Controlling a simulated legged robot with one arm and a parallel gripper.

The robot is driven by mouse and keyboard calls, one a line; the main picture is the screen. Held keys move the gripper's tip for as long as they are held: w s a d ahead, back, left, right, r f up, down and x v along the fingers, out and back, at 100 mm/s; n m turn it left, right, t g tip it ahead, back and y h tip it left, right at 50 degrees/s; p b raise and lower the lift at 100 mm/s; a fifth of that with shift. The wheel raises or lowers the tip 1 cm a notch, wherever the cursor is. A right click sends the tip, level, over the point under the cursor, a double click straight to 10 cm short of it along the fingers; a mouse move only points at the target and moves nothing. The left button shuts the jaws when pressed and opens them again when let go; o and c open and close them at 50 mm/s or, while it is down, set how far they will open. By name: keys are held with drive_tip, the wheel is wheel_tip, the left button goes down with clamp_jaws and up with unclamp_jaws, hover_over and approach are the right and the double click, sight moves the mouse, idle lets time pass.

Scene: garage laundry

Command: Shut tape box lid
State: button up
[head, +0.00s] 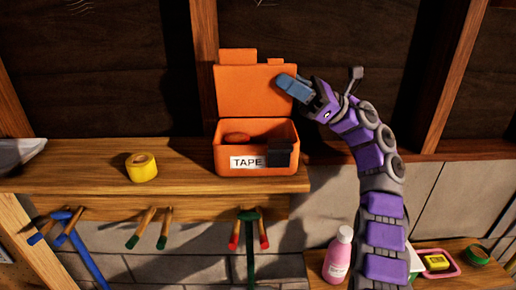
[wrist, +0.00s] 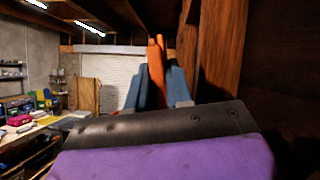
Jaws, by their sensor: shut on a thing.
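The orange tape box (head: 222,157) stands on the wooden shelf, with a white "TAPE" label on its front. Its orange lid (head: 243,93) stands upright at the back, so the box is open. Orange and black items show inside. My gripper (head: 287,84) is at the right edge of the raised lid, with its blue fingers against it. In the wrist view, the lid (wrist: 156,66) shows edge-on between the two blue fingers (wrist: 157,88), which are shut on it.
A yellow tape roll (head: 142,167) sits on the shelf (head: 70,178) left of the box. Tools with coloured handles hang below. A pink bottle (head: 338,255) and a pink tray (head: 437,263) stand on a lower surface at right. A wooden post (head: 205,60) rises behind the box.

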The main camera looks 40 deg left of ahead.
drive_tip(key=n+h, duration=0.1)
drive_tip(key=n, duration=0.1)
drive_tip(key=s+d+n+g+h, duration=0.1)
drive_tip(key=shift+s+f+n, duration=0.1)
drive_tip(key=shift+f+n, duration=0.1)
drive_tip(key=shift+n, duration=0.2)
drive_tip(key=o, duration=0.8)
drive_tip(key=shift+a, duration=0.25)
drive_tip(key=shift+d, duration=0.1)
